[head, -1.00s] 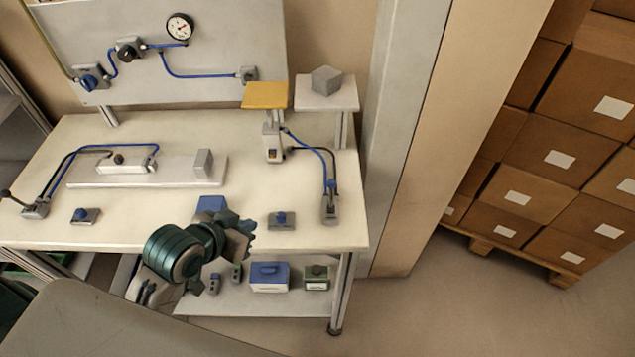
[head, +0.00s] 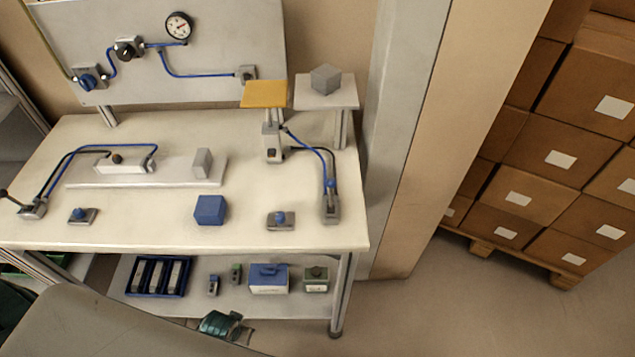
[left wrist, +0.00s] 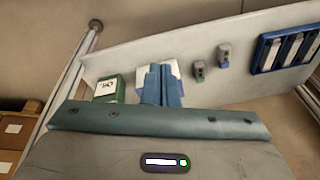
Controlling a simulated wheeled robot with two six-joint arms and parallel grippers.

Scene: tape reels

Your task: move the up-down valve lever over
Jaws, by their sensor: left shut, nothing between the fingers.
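The valve with a blue-knobbed lever (head: 331,184) stands at the right end of the bench. Blue and black hoses run from it to the lift (head: 272,140) under a yellow plate (head: 264,94). Its lever stands about upright. Another valve (head: 33,208), with a black-knobbed lever tilted left, is at the left end, hosed to the flat slide unit. My left gripper (left wrist: 161,68) is shut and empty in the left wrist view, in front of a blue-and-white box on the lower shelf. My right gripper is not in view.
A blue cube (head: 210,210) and two small blue-button blocks, left (head: 82,216) and right (head: 281,220), sit near the bench's front edge. A grey block (head: 326,80) is on a raised stand. The lower shelf (head: 218,300) holds boxes and a blue rack (head: 158,276).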

